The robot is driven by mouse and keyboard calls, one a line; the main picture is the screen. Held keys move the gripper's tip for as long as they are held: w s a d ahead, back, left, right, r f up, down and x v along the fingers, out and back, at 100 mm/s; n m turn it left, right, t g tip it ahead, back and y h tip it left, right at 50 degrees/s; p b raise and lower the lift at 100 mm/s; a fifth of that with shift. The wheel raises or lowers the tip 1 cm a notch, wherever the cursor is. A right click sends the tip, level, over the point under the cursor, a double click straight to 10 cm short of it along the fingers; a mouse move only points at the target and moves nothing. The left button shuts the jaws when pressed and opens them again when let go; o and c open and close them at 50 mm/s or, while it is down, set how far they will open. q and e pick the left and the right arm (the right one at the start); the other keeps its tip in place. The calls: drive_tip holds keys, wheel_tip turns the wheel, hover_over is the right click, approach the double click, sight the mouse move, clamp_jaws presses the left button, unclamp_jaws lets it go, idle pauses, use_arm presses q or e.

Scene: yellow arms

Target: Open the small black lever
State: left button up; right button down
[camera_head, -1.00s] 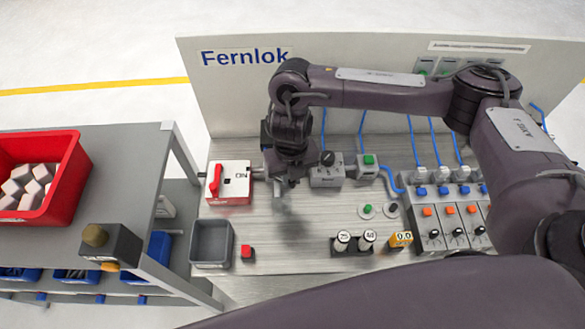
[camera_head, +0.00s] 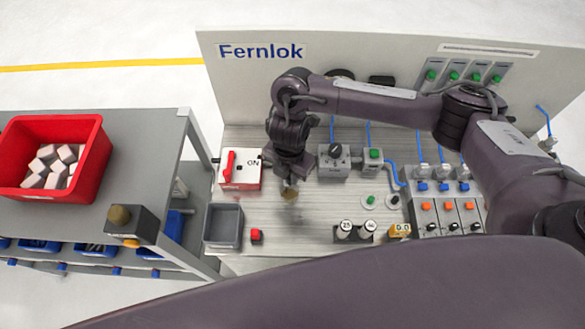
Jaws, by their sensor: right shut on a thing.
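Several small black levers (camera_head: 453,227) sit on the grey switch units at the right of the bench, below orange buttons. A larger black knob (camera_head: 335,150) sits on a grey box behind and right of my right gripper. My right gripper (camera_head: 291,184) points down over the middle-left of the bench, well left of the small levers. It is shut on a small brownish thing (camera_head: 290,194), too small and blurred to name. My left gripper is not in view.
A red crate (camera_head: 92,140) of white blocks is on the left table.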

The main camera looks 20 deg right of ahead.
drive_tip(key=shift+a+m, duration=0.2)
drive_tip(key=shift+m, duration=0.3)
drive_tip(key=c, duration=1.4)
unclamp_jaws()
drive_tip(key=shift+o, duration=0.2)
drive_tip(key=shift+r+p, duration=0.6)
drive_tip(key=shift+r, duration=3.35)
